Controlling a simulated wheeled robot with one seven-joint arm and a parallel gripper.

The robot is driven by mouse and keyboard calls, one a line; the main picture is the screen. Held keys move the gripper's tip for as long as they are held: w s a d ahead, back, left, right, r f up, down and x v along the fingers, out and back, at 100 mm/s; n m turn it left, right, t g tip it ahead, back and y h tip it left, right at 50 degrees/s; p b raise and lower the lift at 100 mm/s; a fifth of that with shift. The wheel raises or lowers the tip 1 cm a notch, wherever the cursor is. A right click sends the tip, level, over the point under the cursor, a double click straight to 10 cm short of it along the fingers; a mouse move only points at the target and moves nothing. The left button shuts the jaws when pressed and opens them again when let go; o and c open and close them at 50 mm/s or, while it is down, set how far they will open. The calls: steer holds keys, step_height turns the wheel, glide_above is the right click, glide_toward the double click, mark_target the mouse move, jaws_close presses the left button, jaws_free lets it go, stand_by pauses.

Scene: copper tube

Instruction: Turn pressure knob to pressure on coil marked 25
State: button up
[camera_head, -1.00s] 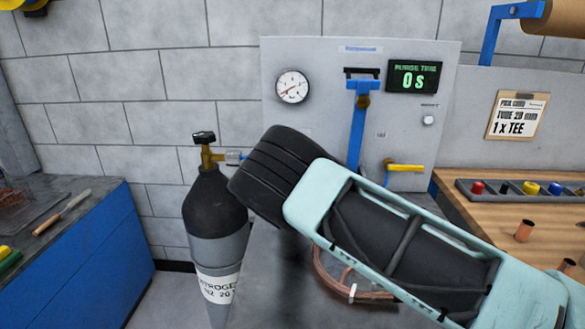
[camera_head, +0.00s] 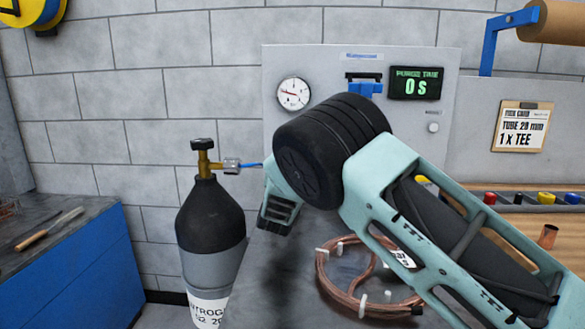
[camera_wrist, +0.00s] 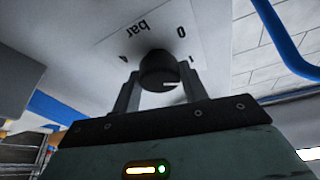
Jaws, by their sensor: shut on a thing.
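The pressure knob (camera_wrist: 158,70) is a dark round knob under a white dial plate printed "bar", "0" and "4" in the wrist view. My gripper (camera_wrist: 157,84) has one finger on each side of the knob and is shut on it. A light mark shows on the knob's edge. In the head view my arm hides the knob and my fingertips. The copper coil (camera_head: 335,292) lies on the grey bench with a small white tag (camera_head: 402,258); its print is too small to read. The round gauge (camera_head: 293,94) has a red needle pointing left and slightly up.
A purge display (camera_head: 415,84) reads 0 s, above a small white button (camera_head: 433,127). A nitrogen cylinder (camera_head: 212,232) with a brass valve stands left of the coil.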

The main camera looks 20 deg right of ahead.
stand_by(0.3)
steer(key=o, duration=1)
steer(key=v, duration=0.7)
steer(key=shift+s+f+b, duration=0.15)
steer(key=shift+s+b, duration=0.1)
steer(key=shift+b, duration=0.2)
steer(key=shift+a, duration=0.1)
